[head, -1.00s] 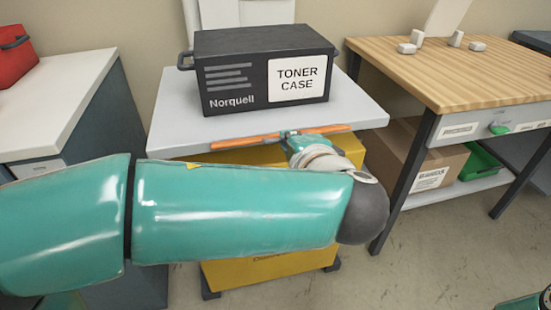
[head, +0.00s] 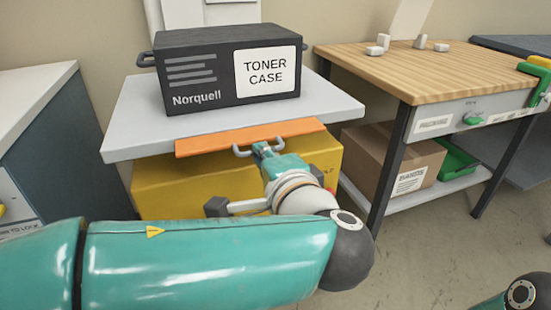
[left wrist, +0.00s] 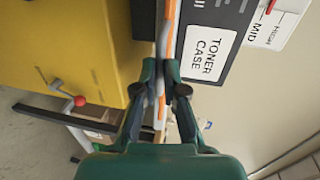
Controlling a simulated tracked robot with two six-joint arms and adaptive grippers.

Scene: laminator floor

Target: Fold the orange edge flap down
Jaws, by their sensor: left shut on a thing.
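The orange edge flap (head: 205,144) runs along the front edge of the grey tabletop (head: 130,128) in the head view. It slopes downward, showing its broad face, with a grey handle (head: 238,153) at its lower edge. My left gripper (head: 260,150) is shut on the handle from the front. In the left wrist view my left gripper (left wrist: 160,78) has its fingers closed around the handle bar, and the flap (left wrist: 170,20) shows as a thin orange strip. The fingers hide part of the handle. My right gripper is out of view.
A black toner case (head: 228,75) stands on the tabletop behind the flap. A yellow machine body (head: 165,190) lies below. A wooden bench (head: 450,70) with a cardboard box (head: 385,160) under it stands at the right. Open floor lies at the lower right.

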